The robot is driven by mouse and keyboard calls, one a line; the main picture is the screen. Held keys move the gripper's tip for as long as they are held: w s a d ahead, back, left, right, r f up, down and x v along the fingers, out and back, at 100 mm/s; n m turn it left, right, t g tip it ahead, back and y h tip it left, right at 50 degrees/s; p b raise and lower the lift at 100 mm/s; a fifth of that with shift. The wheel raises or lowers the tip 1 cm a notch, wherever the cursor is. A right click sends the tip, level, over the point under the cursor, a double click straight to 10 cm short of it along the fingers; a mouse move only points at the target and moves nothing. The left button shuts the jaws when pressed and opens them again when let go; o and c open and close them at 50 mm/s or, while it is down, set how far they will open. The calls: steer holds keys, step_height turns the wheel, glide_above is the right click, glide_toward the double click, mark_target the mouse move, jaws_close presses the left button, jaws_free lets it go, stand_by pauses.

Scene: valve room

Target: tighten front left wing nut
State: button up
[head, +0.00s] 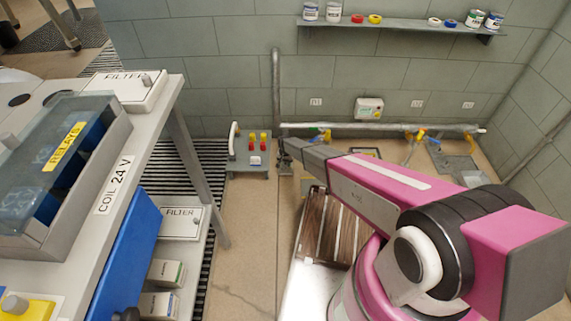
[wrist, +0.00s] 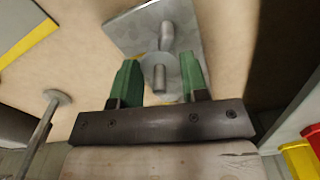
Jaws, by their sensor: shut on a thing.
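In the wrist view, the two green fingers of my gripper (wrist: 159,72) stand on either side of a grey metal part, which I take to be the front left wing nut (wrist: 157,76). It is closed on this part; a short round stud shows between the fingers. The wings cannot be made out clearly. A grey metal plate (wrist: 128,32) lies just beyond, with a short stud (wrist: 167,38) on it. In the head view, my gripper (head: 284,151) is small and dark at the arm's far end, and the nut cannot be made out there.
A rod with a round disc (wrist: 57,97) stands left in the wrist view. In the head view, a grey control box (head: 248,160) stands left of my gripper, and a pipe (head: 352,126) runs behind. A workbench (head: 151,118) fills the left; bare floor (head: 240,230) lies between.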

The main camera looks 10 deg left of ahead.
steer(key=m, duration=0.5)
steer(key=shift+m, duration=0.3)
steer(key=m, duration=0.5)
steer(key=shift+m, duration=0.3)
steer(key=o, duration=0.9)
step_height(320, 180, up, 11)
steer(key=shift+f, duration=0.1)
stand_by(0.5)
